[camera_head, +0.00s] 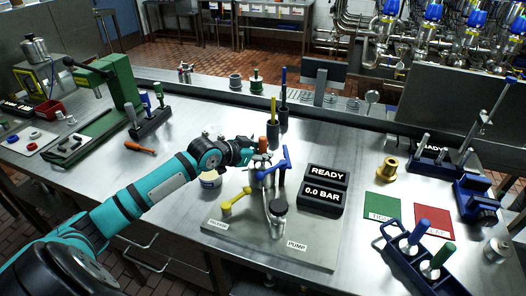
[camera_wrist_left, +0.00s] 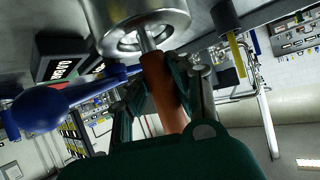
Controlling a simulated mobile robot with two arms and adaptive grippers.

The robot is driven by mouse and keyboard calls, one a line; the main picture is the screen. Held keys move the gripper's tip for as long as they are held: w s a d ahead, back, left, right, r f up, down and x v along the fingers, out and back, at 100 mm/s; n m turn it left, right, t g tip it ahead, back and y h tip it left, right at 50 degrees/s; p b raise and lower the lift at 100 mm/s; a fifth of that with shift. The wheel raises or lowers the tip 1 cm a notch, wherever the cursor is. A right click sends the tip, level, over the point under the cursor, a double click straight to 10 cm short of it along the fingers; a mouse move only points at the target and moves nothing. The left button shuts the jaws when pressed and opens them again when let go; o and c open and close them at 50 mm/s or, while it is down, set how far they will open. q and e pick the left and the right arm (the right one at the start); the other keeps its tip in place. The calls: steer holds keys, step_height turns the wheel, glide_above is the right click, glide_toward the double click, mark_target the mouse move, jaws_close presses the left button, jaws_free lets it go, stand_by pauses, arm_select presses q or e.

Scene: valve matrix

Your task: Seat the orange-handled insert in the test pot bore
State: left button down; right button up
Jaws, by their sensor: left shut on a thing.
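My left gripper (camera_head: 258,155) is shut on the orange-handled insert (camera_head: 263,143), which stands roughly upright in its fingers. In the left wrist view the gripper (camera_wrist_left: 165,95) holds the orange handle (camera_wrist_left: 163,92), and the insert's bare metal stem points at the opening of the silver test pot (camera_wrist_left: 135,30). The stem's end is at the bore; how deep it sits cannot be told. In the head view the pot (camera_head: 259,179) is mostly hidden under the gripper. My right gripper is not in view.
The pot's grey base plate (camera_head: 235,238) carries a blue lever (camera_head: 271,165), a yellow lever (camera_head: 236,201) and a black-capped pump (camera_head: 278,208). A READY display (camera_head: 327,176) and a 0.0 BAR display (camera_head: 322,198) stand to the right.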

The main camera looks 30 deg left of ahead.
arm_select(q)
steer(key=shift+f, duration=0.1)
steer(key=c, duration=1.2)
jaws_free()
steer(key=shift+f, duration=0.1)
steer(key=shift+s+r, duration=0.1)
steer(key=shift+r, duration=0.1)
steer(key=b+v, duration=0.1)
steer(key=v, duration=1.1)
steer(key=shift+f, duration=0.1)
